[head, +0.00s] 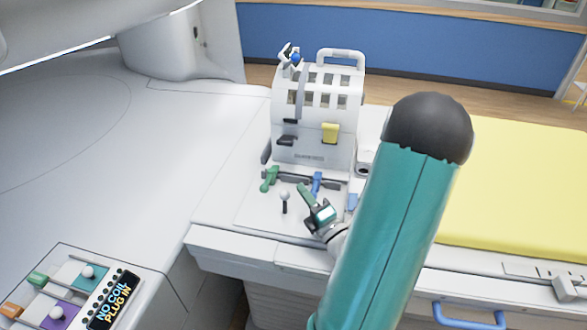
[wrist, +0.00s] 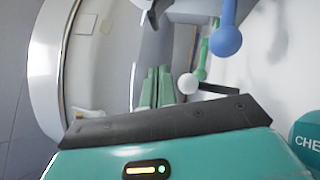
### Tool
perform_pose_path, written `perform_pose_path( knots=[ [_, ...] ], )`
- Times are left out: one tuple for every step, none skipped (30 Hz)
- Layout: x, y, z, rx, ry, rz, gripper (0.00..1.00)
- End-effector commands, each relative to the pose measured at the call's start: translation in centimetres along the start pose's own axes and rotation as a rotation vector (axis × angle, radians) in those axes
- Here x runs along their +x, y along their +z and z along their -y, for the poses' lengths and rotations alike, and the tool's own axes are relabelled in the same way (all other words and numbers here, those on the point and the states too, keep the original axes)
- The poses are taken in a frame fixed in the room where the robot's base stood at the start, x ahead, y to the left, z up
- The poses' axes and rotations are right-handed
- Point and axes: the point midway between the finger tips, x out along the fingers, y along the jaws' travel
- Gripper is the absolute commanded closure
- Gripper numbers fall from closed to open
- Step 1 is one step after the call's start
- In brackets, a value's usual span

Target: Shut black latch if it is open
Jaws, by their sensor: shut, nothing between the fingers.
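The black latch (head: 287,140) is on the lower left front of the white slotted coil housing (head: 312,110) in the head view. It looks like a small dark tab jutting from the face. It is too small to tell surely whether it is open or shut. My teal gripper (head: 318,208) is low in front of the housing, apart from the latch and to its lower right. In the wrist view its two green fingers (wrist: 156,87) are together and empty. I cannot make out the black latch clearly in the wrist view.
A yellow latch (head: 330,132) is right of the black one. Below stand a green lever (head: 269,179), a blue lever (head: 316,183) and a white ball knob (head: 284,195), close to my gripper.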

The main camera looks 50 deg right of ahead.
Motion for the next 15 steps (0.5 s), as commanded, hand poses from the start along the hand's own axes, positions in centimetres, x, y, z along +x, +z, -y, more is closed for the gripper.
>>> perform_pose_path(
  knots=[
    [0.5, 0.0, -0.1, -0.003, 0.001, -0.002, 1.00],
    [0.8, 0.0, -0.1, -0.003, 0.001, -0.003, 1.00],
    [1.4, 0.0, -0.1, -0.004, 0.002, -0.004, 1.00],
    [1.9, -0.1, -0.2, -0.004, 0.003, -0.004, 1.00],
    [2.4, 0.0, -0.1, -0.005, 0.003, -0.005, 1.00],
    [3.2, 0.0, -0.1, -0.005, 0.003, -0.004, 1.00],
    [3.8, -0.1, -0.2, -0.005, 0.004, -0.005, 1.00],
    [4.4, 0.0, -0.2, -0.004, 0.004, -0.005, 1.00],
    [5.2, -0.1, -0.2, -0.005, 0.004, -0.006, 1.00],
    [5.9, -0.1, -0.2, -0.005, 0.004, -0.005, 1.00],
    [6.5, -0.1, -0.1, -0.006, 0.004, -0.005, 1.00],
    [7.3, -0.1, -0.2, -0.006, 0.004, -0.004, 1.00],
    [7.9, -0.1, -0.1, -0.006, 0.004, -0.005, 1.00],
    [8.6, -0.1, -0.1, -0.006, 0.004, -0.006, 1.00],
    [9.4, -0.1, -0.1, -0.005, 0.004, -0.005, 1.00]
  ],
)
